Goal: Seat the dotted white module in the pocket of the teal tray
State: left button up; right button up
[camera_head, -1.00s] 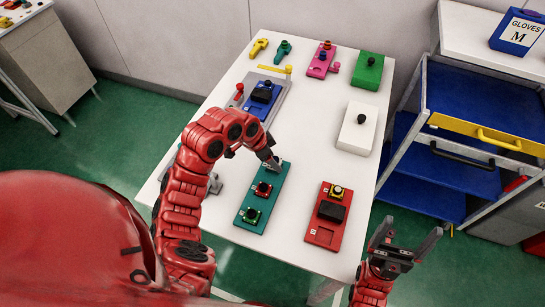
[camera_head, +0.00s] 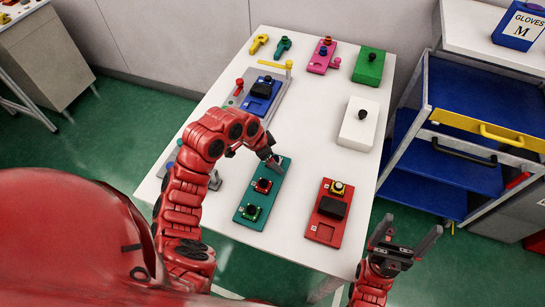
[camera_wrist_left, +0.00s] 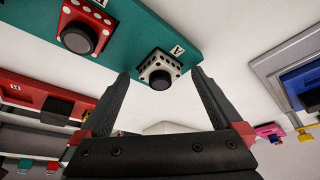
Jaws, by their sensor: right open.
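The teal tray (camera_head: 251,213) lies on the white table and holds a red dotted module (camera_head: 263,185) and a green module (camera_head: 251,212). The white module (camera_wrist_left: 158,70) with black dots and a black knob is at the tray's end by the label "A" in the left wrist view. My left gripper (camera_wrist_left: 160,73) is open, with one finger on each side of the module and gaps visible. I cannot tell how deep the module sits. In the head view my left gripper (camera_head: 275,164) hides it. My right gripper (camera_head: 411,228) is open and empty beyond the table's near right edge.
A red tray (camera_head: 326,228) with yellow and black parts lies right of the teal tray. A white block (camera_head: 359,130), green block (camera_head: 369,66), pink tray (camera_head: 321,60) and grey fixture with a blue block (camera_head: 261,95) stand farther back. A blue cart (camera_head: 470,110) stands right.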

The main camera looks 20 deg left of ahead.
pick_arm(q)
jog(key=shift+r, duration=0.1)
jog(key=shift+s+a+r, duration=0.1)
jog(key=shift+r, duration=0.2)
jog(key=p+v, duration=0.1)
jog(key=v, duration=1.5)
jog(key=shift+s+r+p, duration=0.15)
jog(key=shift+r+p, duration=0.1)
jog(key=shift+p, duration=0.1)
jog(key=shift+a, duration=0.1)
